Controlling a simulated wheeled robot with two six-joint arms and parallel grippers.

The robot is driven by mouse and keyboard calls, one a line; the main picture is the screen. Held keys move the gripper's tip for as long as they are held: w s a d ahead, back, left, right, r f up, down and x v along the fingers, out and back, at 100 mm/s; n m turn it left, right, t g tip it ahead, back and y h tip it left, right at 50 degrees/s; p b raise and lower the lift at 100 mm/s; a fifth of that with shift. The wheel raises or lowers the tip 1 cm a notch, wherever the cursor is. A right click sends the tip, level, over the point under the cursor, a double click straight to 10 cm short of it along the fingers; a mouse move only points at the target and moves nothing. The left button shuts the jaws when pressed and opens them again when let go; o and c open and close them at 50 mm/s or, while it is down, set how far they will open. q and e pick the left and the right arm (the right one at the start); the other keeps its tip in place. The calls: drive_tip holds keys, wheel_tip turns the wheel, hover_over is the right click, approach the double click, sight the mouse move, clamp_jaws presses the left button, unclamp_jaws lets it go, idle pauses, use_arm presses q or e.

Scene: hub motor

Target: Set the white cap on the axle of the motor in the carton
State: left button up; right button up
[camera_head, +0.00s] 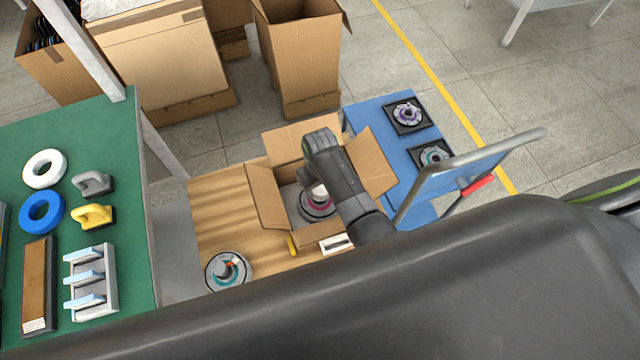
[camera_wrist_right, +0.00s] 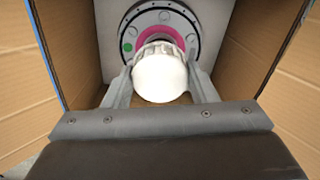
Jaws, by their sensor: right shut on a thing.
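The open carton (camera_head: 268,196) stands on a wooden table, flaps spread. The motor (camera_head: 313,207) lies inside it, a grey disc with a pink ring round its middle; it also shows in the right wrist view (camera_wrist_right: 122,24). My right gripper (camera_head: 319,190) reaches down into the carton from above. In the right wrist view its two fingers (camera_wrist_right: 160,82) are shut on the white cap (camera_wrist_right: 160,76). The cap is in front of the motor's centre and hides the axle. I cannot tell whether the cap touches the axle. My left gripper is not in view.
Another motor (camera_head: 228,271) lies on the wooden table (camera_head: 222,218). Two more sit on black pads on a blue cart (camera_head: 378,125) at right. The carton's walls and flaps stand close around my right gripper. A green table (camera_head: 110,150) with rings and tools is at left.

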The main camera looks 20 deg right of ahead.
drive_tip(key=shift+f, duration=0.1)
drive_tip(key=o, duration=0.9)
drive_tip(key=shift+o, duration=0.2)
drive_tip(key=shift+r, duration=3.95)
